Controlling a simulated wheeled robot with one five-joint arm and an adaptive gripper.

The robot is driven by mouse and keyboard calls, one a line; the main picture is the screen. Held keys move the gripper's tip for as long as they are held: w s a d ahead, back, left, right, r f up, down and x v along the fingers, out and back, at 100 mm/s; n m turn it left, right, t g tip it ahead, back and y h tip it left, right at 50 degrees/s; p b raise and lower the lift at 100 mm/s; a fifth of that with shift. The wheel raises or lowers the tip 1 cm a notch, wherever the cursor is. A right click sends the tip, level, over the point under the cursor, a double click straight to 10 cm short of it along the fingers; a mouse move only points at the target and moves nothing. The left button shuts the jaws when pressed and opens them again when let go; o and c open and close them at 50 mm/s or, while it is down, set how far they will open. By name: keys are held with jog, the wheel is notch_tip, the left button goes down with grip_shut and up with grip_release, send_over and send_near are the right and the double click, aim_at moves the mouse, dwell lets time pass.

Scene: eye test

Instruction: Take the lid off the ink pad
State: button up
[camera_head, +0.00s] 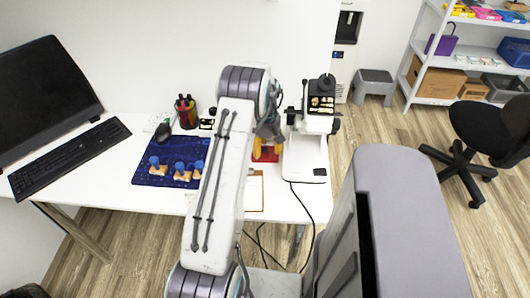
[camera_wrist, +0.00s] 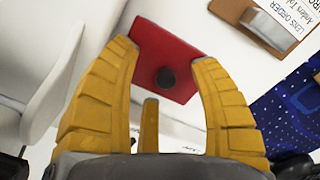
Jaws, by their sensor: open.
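The ink pad shows as a flat red square (camera_wrist: 178,92) with a dark round knob (camera_wrist: 166,77) on top in the wrist view. I cannot tell the lid apart from the pad beneath it. My gripper (camera_wrist: 163,54) is open, with its yellow fingers apart on either side of the red square and the knob between them, touching nothing that I can make out. In the head view a bit of the red pad (camera_head: 271,156) shows beside my yellow gripper (camera_head: 262,150), and my arm hides much around it.
A white optical instrument (camera_head: 306,158) stands close at the right. A brown clipboard (camera_head: 254,190) lies nearer the desk's front edge. A blue mat (camera_head: 150,176) with several wooden-and-blue pieces, a pen cup (camera_head: 187,113) and a keyboard (camera_head: 70,156) lie to the left.

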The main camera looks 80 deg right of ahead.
jog(key=shift+c, duration=0.4)
grip_shut()
jog(key=shift+r, duration=0.15)
